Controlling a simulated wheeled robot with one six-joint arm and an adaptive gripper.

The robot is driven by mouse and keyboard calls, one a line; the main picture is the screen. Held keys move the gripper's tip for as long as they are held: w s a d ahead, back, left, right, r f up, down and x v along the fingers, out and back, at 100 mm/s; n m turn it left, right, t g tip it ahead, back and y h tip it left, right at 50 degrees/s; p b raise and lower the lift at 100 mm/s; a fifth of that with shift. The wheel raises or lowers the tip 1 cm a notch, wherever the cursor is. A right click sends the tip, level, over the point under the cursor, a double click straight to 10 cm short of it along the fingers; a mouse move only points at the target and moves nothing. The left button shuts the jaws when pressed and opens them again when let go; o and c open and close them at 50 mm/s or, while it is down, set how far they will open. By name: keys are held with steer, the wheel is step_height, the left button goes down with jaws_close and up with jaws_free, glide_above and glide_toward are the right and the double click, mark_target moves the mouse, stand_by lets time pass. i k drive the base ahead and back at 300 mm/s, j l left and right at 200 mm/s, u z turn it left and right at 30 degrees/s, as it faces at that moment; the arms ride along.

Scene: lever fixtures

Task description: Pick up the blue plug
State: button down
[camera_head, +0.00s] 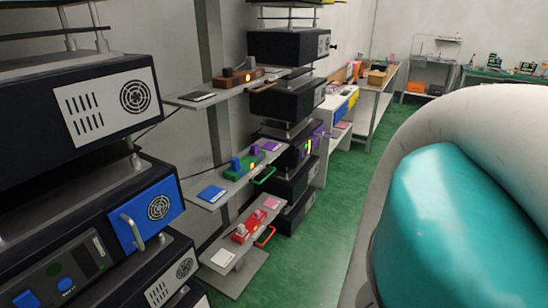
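A small blue upright piece (235,164), which looks like the blue plug, stands at the left end of a green fixture (248,167) on the middle shelf. It is small in the picture, and I cannot tell how it is seated. A purple upright piece (255,150) stands at the right end of the same fixture. My gripper is not in view; only a large white and teal part of my own arm shows at the right.
The middle shelf (217,181) also holds a flat blue pad (211,194). A lower shelf carries a red fixture (249,226); an upper one carries a brown fixture (236,78). Black equipment racks (75,105) stand at the left. Green floor (330,215) is clear right of the shelves.

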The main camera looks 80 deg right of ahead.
mark_target(235, 162)
steer(key=z, duration=1.5)
steer(key=l+z, duration=0.1)
steer(key=l, duration=0.35)
steer(key=i+l+z, duration=0.1)
steer(key=l, duration=0.35)
